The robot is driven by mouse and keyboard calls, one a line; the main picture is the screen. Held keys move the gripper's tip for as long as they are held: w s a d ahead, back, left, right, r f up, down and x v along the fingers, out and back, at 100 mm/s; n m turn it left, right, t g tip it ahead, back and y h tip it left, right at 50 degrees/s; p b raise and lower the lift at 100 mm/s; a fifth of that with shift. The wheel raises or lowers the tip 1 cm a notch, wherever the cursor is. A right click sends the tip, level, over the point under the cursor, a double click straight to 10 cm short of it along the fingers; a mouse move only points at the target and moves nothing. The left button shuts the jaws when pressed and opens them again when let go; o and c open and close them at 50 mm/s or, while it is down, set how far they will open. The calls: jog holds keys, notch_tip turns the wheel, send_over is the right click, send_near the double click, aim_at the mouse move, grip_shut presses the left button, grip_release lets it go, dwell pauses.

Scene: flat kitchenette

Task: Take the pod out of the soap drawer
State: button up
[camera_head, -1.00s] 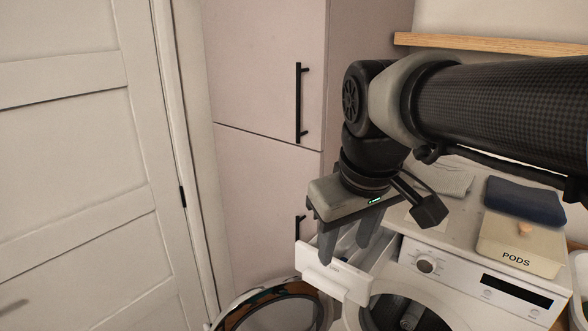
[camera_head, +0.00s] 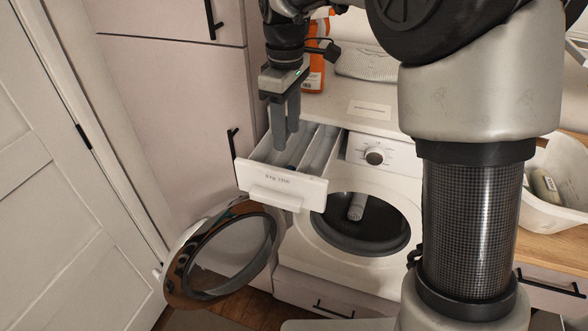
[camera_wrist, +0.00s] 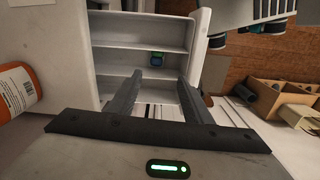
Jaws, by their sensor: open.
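The soap drawer (camera_head: 258,174) is pulled out of the washing machine (camera_head: 306,228); its inside also shows in the wrist view (camera_wrist: 118,61). A small dark blue and green pod (camera_wrist: 157,58) lies in the drawer's middle compartment, close to a divider.
The washer's round door (camera_head: 223,250) hangs open below the drawer. An orange bottle (camera_head: 315,70) stands on the counter behind my gripper. A white basin (camera_head: 556,190) is at the right. A tall cabinet (camera_head: 170,110) stands close on the left.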

notch_tip(320, 180, down, 6)
jog(key=shift+r, duration=0.25)
jog(key=shift+w+d+f, duration=0.15)
jog(key=shift+d+f, duration=0.05)
jog(key=shift+f, duration=1.15)
jog(key=shift+w+d+f, duration=0.15)
jog(key=shift+f, duration=1.2)
jog(key=c, duration=0.8)
